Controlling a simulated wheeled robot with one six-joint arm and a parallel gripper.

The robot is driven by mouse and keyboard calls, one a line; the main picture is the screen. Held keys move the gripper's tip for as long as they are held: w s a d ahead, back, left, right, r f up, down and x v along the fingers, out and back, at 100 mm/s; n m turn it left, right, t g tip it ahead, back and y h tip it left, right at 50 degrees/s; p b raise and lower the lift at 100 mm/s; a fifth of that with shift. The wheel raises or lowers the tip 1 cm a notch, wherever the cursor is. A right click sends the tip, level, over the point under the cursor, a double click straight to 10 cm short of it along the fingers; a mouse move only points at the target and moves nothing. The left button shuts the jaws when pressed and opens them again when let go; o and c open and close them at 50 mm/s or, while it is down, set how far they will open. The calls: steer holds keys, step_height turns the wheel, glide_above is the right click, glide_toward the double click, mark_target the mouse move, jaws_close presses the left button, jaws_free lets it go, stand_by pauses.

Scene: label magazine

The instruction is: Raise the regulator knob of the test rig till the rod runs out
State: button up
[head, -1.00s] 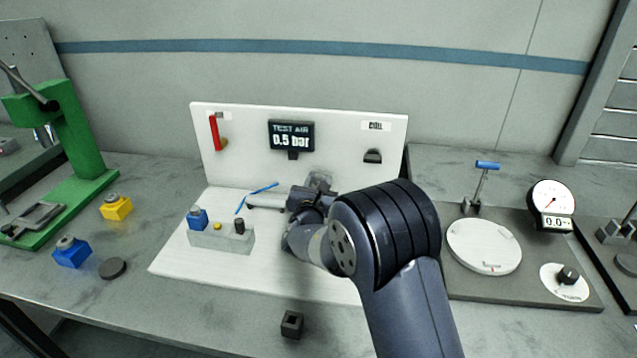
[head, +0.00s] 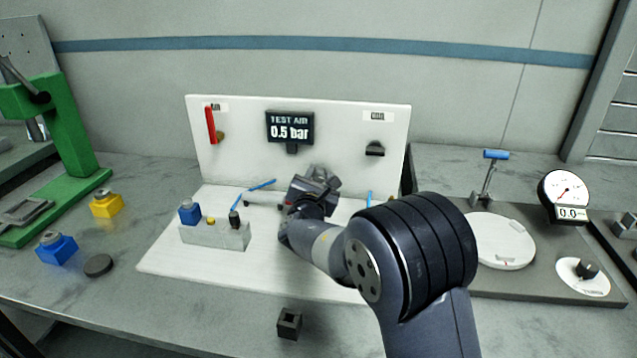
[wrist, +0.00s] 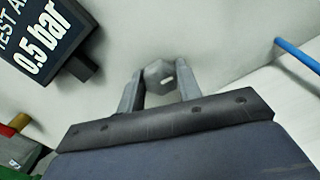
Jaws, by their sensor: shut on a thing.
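The test rig is a white panel (head: 235,150) with a base board. Its display (head: 290,128) reads 0.5 bar and also shows in the wrist view (wrist: 40,45). In the wrist view the grey regulator knob (wrist: 159,76), with a short white mark, sits between the two fingers of my gripper (wrist: 160,88), which is shut on it. In the head view my gripper (head: 318,180) is at the panel below the display and hides the knob. A grey cylinder (head: 262,198) lies left of my gripper, partly hidden; I cannot make out its rod.
A red lever (head: 211,125) is on the panel's upper left. A grey block (head: 215,236) with a blue button, a yellow button and a black part stands on the base. Blue tubes (head: 262,184) run near the cylinder. A dark square part (head: 289,323) lies in front.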

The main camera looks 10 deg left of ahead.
steer(key=o, duration=1)
steer(key=shift+c, duration=0.2)
steer(key=shift+s+d+b, duration=0.2)
steer(key=shift+s+b, duration=0.2)
steer(key=shift+s, duration=3.4)
